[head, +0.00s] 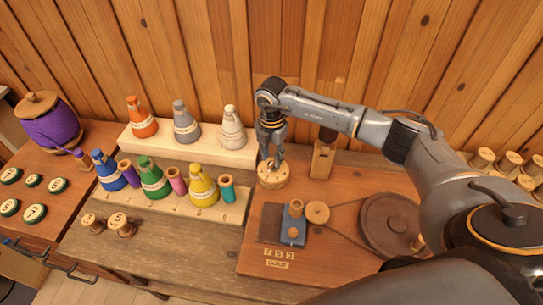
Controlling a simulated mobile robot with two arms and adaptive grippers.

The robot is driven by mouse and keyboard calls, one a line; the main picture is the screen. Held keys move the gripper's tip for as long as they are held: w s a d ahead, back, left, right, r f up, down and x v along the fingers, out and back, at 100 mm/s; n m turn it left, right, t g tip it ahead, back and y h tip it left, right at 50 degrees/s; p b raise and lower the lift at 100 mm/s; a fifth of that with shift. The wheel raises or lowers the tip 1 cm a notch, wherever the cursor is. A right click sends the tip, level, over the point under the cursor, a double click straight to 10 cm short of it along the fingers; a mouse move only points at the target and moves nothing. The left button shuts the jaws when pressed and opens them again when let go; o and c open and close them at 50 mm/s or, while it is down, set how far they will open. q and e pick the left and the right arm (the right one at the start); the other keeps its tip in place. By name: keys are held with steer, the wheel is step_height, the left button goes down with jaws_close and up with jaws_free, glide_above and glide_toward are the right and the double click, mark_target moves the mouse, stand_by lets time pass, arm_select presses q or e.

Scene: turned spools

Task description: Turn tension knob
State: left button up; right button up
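My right gripper (271,157) points down from above, its fingertips at the top of a round, light wooden knob (273,181). The knob stands at the back left of a reddish-brown machine board (262,252). The fingers hide part of the knob's top, and I cannot tell whether they are closed on it or only around it. In front of the knob are a blue block (293,225) and a small wooden pulley (317,211). A belt runs from the pulley to a large dark wheel (389,222). My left gripper is not in view.
A wooden post (322,156) stands just right of the knob. To the left, a pale raised rack (205,147) and a lower rack (226,216) hold coloured cones. A purple pot (48,122) stands far left. The bench front (165,258) is mostly clear; a plank wall rises behind.

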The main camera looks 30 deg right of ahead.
mark_target(273, 164)
steer(key=shift+f, duration=1)
jaws_close()
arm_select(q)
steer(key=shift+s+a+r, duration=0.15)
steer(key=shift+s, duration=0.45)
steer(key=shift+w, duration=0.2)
